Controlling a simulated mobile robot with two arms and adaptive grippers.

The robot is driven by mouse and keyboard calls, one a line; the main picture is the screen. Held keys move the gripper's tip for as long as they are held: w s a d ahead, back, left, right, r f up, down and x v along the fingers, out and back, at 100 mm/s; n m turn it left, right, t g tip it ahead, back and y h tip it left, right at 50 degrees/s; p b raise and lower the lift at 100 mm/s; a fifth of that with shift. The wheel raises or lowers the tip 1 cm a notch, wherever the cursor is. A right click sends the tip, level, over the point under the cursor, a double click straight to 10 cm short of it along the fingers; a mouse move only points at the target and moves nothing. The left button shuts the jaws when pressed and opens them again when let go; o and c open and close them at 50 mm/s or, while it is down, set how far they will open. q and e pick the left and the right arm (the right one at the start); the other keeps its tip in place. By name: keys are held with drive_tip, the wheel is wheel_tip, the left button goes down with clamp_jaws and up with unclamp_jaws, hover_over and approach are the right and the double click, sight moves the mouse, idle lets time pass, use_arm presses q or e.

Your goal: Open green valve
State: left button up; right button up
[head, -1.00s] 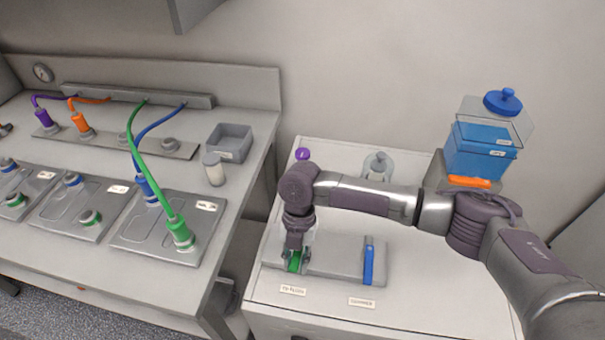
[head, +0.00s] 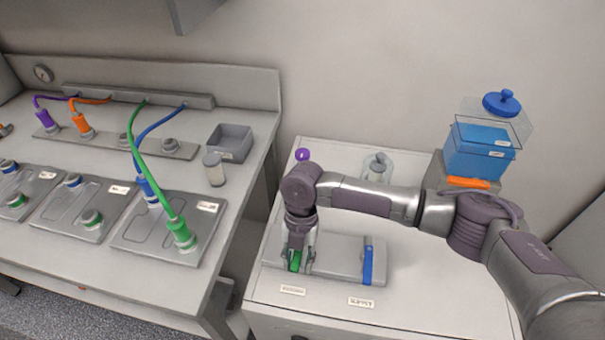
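The green valve handle (head: 295,260) sits at the left end of a grey valve panel (head: 335,258) on the white cabinet. My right gripper (head: 297,268) points down at it from above, with one finger to each side of the handle. The fingers partly hide the handle, and I cannot tell whether they press on it. A blue valve handle (head: 368,262) stands at the panel's right end, clear of the gripper. My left gripper is not in view.
A clear glass vessel (head: 377,168) and a small purple item (head: 302,154) stand behind the panel. A blue container (head: 478,150) is at the back right. The workbench (head: 255,120) with cabled cell plates is on the left, across a gap.

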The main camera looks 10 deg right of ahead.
sight(302, 253)
drive_tip(key=p+v, duration=0.2)
drive_tip(key=v, duration=0.2)
drive_tip(key=p+v, duration=0.3)
drive_tip(key=v, duration=0.1)
drive_tip(key=shift+d, duration=0.2)
drive_tip(key=shift+f, duration=0.1)
drive_tip(key=shift+s, duration=0.1)
